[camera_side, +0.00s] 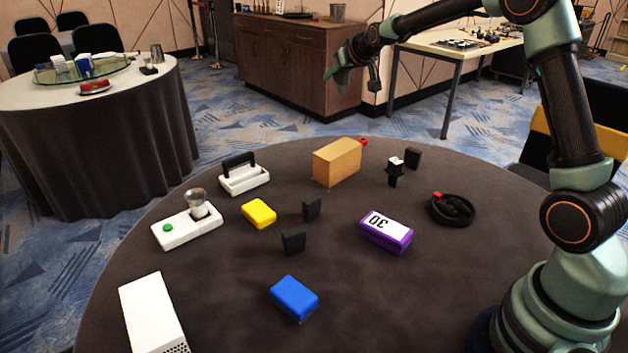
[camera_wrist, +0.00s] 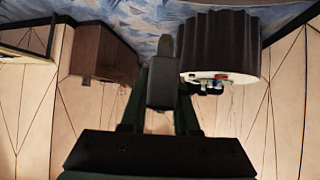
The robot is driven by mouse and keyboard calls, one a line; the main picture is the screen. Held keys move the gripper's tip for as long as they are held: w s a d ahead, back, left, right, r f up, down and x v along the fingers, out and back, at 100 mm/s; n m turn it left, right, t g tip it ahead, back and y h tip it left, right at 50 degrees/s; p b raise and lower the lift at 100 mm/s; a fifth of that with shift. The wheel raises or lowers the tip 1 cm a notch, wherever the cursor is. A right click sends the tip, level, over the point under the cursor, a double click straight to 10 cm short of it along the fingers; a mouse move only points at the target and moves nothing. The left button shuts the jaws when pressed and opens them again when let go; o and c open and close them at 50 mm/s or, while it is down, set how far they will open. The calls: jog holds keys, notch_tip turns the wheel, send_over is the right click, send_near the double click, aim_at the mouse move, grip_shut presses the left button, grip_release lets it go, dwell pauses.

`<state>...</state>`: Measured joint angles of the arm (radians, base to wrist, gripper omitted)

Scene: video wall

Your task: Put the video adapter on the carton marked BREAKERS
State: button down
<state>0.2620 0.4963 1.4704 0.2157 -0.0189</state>
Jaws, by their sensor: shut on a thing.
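My gripper (camera_side: 338,72) is raised high beyond the far side of the dark round table, over the floor near the wooden cabinet. In the wrist view its fingers (camera_wrist: 160,100) are shut on a small dark block with a narrower rounded end, which looks like the video adapter (camera_wrist: 162,82). It is hard to make out in the side view. A tan carton (camera_side: 337,162) stands upright at the back of the round table, well below my gripper. No BREAKERS marking is readable on its visible faces.
The round table (camera_side: 230,300) also holds a purple box (camera_side: 386,232), yellow block (camera_side: 259,213), blue block (camera_side: 295,298), white box (camera_side: 152,315), black coil (camera_side: 452,209) and several small black blocks. A wooden cabinet (camera_side: 290,60) stands behind. Open floor separates them.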

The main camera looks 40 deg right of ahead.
notch_tip(320, 180, down, 16)
jog(key=shift+r, duration=0.1)
dwell(0.4)
jog(key=c, duration=0.7)
grip_release()
jog(key=shift+f, duration=0.2)
jog(key=shift+o, duration=0.2)
jog(key=shift+s+a+r, duration=0.1)
jog(key=shift+s+r, duration=0.05)
jog(key=shift+r, duration=0.2)
jog(key=s+a+r+g+y, duration=0.1)
jog(key=s+a+r, duration=0.35)
jog(key=s, duration=0.25)
jog(key=s+a+r+n, duration=0.1)
jog(key=s+a+r, duration=0.2)
jog(key=s+r, duration=0.25)
jog(key=s+a+r+g+y, duration=0.1)
jog(key=s+a+r, duration=0.3)
jog(key=s, duration=0.4)
jog(key=s+a+n+g, duration=0.1)
jog(key=s+a+g, duration=0.2)
jog(key=s, duration=1)
jog(key=shift+s+a+n+y, duration=0.2)
jog(key=shift+a+n+y, duration=0.2)
jog(key=shift+a, duration=0.65)
